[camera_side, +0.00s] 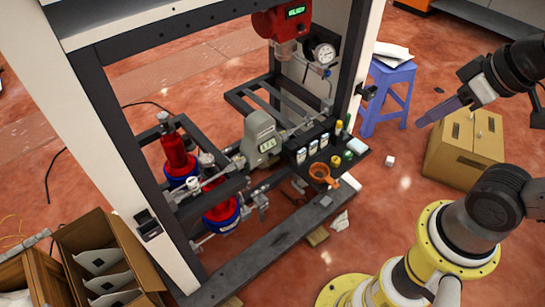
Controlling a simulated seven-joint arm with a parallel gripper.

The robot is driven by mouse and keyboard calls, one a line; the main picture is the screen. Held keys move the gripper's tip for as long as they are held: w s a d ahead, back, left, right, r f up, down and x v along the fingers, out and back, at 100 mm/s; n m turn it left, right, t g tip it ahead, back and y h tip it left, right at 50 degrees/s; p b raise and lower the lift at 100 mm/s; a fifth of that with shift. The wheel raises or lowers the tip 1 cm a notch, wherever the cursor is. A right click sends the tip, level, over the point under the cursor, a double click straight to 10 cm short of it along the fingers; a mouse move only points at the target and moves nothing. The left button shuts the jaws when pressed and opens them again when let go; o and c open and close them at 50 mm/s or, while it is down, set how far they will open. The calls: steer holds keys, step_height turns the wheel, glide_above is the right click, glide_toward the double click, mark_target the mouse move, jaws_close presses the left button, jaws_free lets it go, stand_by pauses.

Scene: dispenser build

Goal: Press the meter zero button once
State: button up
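A grey meter (260,136) with a small display sits on the pipework at the middle of the frame. A red unit (284,20) with a lit green display hangs at the top of the frame structure, above a round dial gauge (324,54). I cannot make out a zero button on the meter or the red unit at this size. My gripper (422,123) is at the right, pointing down and left, in the air well away from the meter. Its fingers look like one tapered shape, so I cannot tell whether they are open or shut.
The dark and white frame posts (352,60) stand around the meter. A blue stool (388,90) and a cardboard box (465,150) are at the right.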

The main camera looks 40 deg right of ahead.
jaws_close()
stand_by(1.2)
